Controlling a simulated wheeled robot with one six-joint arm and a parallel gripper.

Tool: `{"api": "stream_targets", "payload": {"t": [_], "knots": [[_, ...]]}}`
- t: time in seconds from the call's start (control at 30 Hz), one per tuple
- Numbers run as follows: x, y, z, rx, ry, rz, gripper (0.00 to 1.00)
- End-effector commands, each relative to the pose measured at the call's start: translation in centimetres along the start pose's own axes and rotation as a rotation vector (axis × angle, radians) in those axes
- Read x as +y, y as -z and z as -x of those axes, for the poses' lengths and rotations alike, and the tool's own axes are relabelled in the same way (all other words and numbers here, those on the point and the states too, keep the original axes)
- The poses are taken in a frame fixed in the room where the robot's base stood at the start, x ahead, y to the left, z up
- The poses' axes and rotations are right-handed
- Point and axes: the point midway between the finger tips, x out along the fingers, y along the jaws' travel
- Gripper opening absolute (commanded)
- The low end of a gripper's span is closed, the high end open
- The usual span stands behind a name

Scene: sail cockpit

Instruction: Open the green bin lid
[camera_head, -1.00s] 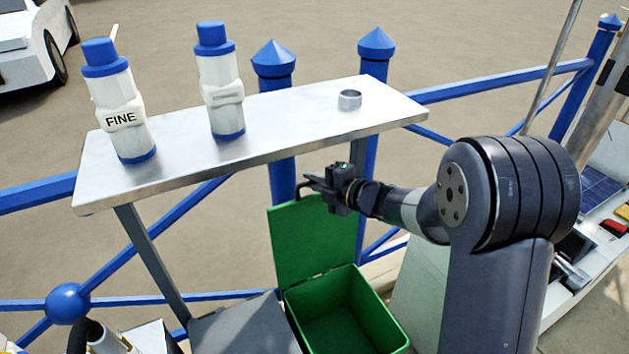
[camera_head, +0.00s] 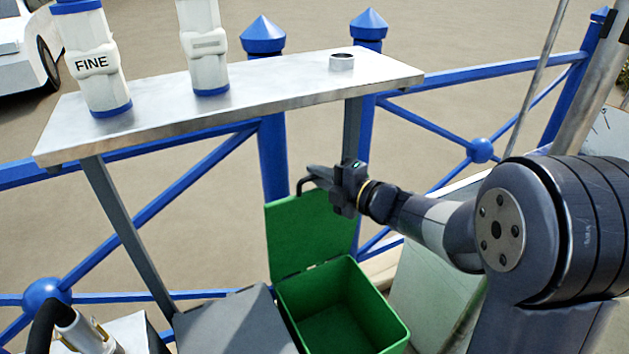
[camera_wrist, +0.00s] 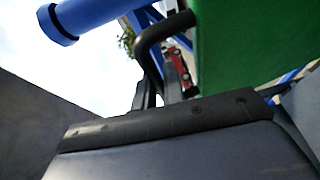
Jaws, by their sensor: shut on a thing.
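The green bin (camera_head: 345,310) stands below the metal shelf, its inside visible and empty as far as I can see. Its green lid (camera_head: 305,232) stands raised, roughly upright, at the back of the bin. My gripper (camera_head: 318,183) is at the lid's top edge, shut on the dark lid handle (camera_head: 301,184). In the wrist view the black curved handle (camera_wrist: 152,45) runs beside the green lid (camera_wrist: 235,45), and the gripper's dark jaws fill the lower part. The exact contact is partly hidden.
A metal shelf (camera_head: 250,98) above and behind holds a white bottle marked FINE (camera_head: 95,65), another white bottle (camera_head: 207,50) and a small metal ring (camera_head: 341,62). Blue railings (camera_head: 470,78) run behind. A grey box top (camera_head: 235,322) lies left of the bin.

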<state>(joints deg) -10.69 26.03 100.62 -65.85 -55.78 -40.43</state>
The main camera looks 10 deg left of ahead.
Motion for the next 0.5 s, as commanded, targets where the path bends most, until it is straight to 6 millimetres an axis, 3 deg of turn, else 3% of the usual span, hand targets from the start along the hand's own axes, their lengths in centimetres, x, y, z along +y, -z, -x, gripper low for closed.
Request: {"api": "stream_targets", "payload": {"t": [0.4,0.43,0.5], "knots": [[-0.09,0.10,0.31,-0.001,-0.006,0.002,0.00],[-0.10,0.10,0.31,-0.001,-0.006,0.002,0.13],[-0.09,0.10,0.31,-0.001,-0.006,0.002,0.19]]}}
